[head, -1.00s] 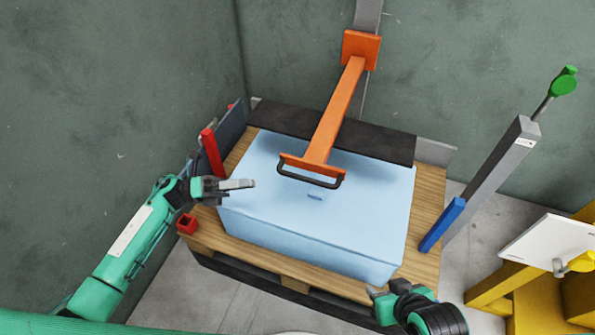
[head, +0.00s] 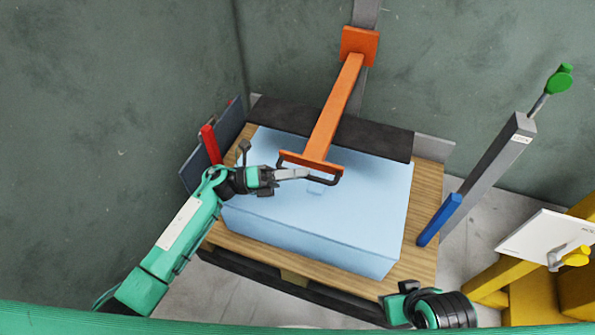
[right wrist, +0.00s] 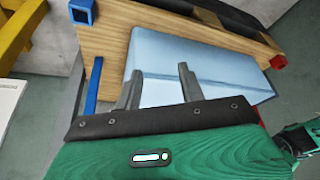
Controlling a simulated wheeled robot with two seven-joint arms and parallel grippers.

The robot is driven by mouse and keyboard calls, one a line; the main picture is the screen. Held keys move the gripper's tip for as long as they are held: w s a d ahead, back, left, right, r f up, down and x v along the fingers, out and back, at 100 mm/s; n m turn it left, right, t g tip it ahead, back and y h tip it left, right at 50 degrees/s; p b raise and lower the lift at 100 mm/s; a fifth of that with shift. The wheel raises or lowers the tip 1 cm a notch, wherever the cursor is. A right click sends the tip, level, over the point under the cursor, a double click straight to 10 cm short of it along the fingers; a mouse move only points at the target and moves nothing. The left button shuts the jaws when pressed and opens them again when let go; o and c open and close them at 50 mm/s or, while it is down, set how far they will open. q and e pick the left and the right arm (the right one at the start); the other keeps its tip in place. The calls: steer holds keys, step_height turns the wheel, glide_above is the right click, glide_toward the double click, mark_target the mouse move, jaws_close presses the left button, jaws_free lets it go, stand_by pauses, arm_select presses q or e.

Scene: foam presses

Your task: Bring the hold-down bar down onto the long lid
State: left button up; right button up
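The orange hold-down bar (head: 332,115) slopes forward from an orange block (head: 358,43) on the grey post, its front end over the light-blue lid (head: 350,215). A shadow under the bar suggests a gap above the lid. Its dark loop handle (head: 335,180) hangs at the front end. My left gripper (head: 294,174) points right, with its fingertips at the handle's left end; whether they touch it or are open is unclear. My right gripper (head: 388,301) is low by the pallet's front right corner. In the right wrist view its fingers (right wrist: 158,88) are apart and empty.
The light-blue body stands on a wooden pallet (head: 425,210) with a black slab (head: 385,139) behind. A grey post with a blue lower part (head: 439,220) and green knob (head: 559,79) stands right. A red post (head: 211,144) stands left. Yellow framing (head: 535,295) is lower right.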

arm_select(q)
steer(key=shift+d, duration=0.15)
jaws_close()
arm_select(e)
steer(key=w+a+t+y+b, duration=0.55)
steer(key=a+t, duration=0.25)
steer(key=a, duration=0.3)
arm_select(q)
step_height(320, 180, down, 12)
steer(key=b, duration=0.4)
steer(key=shift+f, duration=0.1)
arm_select(e)
steer(key=w+d+r+t, duration=0.1)
steer(key=w+r+t, duration=0.1)
steer(key=r+t, duration=0.3)
steer(key=w+d+r+t, duration=0.1)
steer(key=w+r+t, duration=0.1)
steer(key=r+t, duration=0.3)
step_height(320, 180, up, 4)
steer(key=shift+w+d+f+y, duration=0.15)
steer(key=shift+w+d+y, duration=0.15)
steer(key=shift+y, duration=0.15)
